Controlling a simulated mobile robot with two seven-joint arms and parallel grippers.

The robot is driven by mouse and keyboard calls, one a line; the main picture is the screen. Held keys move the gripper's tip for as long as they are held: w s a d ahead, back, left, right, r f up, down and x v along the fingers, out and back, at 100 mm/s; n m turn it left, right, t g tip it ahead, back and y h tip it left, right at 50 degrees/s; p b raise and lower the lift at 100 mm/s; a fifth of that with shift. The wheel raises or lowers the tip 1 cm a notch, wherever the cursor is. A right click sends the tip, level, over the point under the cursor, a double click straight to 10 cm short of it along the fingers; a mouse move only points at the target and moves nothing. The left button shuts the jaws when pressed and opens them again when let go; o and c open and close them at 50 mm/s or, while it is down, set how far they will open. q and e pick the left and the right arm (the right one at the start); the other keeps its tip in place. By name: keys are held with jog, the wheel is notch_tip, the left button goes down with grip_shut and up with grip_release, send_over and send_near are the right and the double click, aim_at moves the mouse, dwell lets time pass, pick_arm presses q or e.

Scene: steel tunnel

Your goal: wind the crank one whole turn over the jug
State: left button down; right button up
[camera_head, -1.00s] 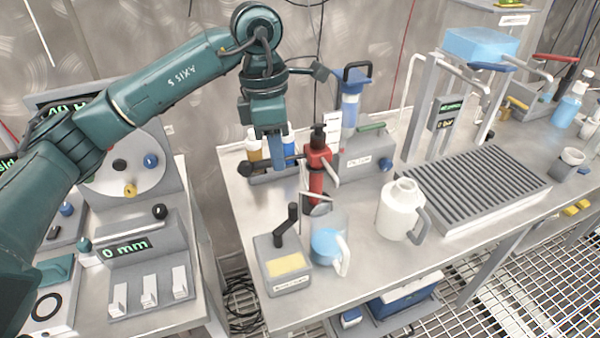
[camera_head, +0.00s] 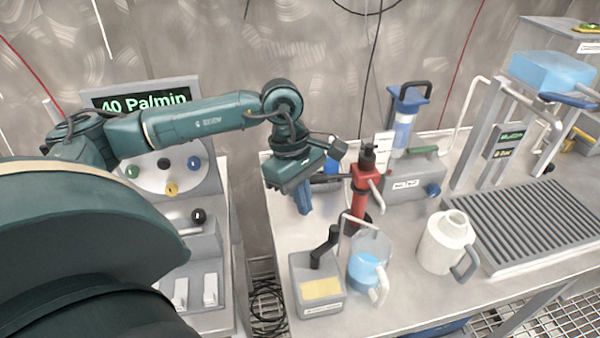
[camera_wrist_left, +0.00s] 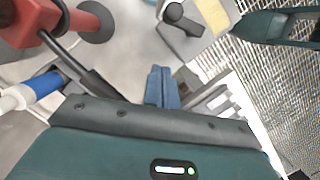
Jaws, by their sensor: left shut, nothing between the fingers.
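A red hand pump (camera_head: 366,192) stands on the bench, with its thin spout (camera_head: 357,218) reaching over a clear jug (camera_head: 368,262) of blue liquid. The pump's crank arm points left; its black grip (camera_wrist_left: 98,84) shows in the left wrist view, partly hidden behind my gripper in the head view. My left gripper (camera_head: 304,207) is shut and empty, fingers pointing down, left of the pump. In the left wrist view its blue fingers (camera_wrist_left: 162,85) are together, to the right of the black grip and apart from it in the picture.
A grey box (camera_head: 318,288) with an upright black handle stands left of the jug. A white jug (camera_head: 446,243) and a ribbed rack (camera_head: 525,222) are to the right. A blue-capped pump (camera_head: 404,120) and a grey case (camera_head: 410,180) stand behind. A gap separates the left console from the bench.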

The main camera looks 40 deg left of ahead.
aim_at(325, 247)
pick_arm(q)
jog(key=d, duration=0.2)
jog(key=d+f+p, duration=0.1)
jog(key=d, duration=0.1)
jog(key=shift+s+d, duration=0.1)
jog(key=shift+d, duration=0.05)
pick_arm(e)
jog(key=shift+s+d, duration=0.1)
jog(key=shift+d, duration=0.2)
pick_arm(q)
jog(key=b, duration=0.1)
jog(key=d+m+b, duration=0.1)
jog(key=shift+w+d+m+b, duration=0.2)
jog(key=shift+m+b, duration=0.1)
jog(key=shift+b, duration=0.1)
pick_arm(e)
jog(key=shift+w+a+f+y, duration=0.1)
jog(key=shift+w+a+y, duration=0.15)
jog(key=shift+a, duration=0.3)
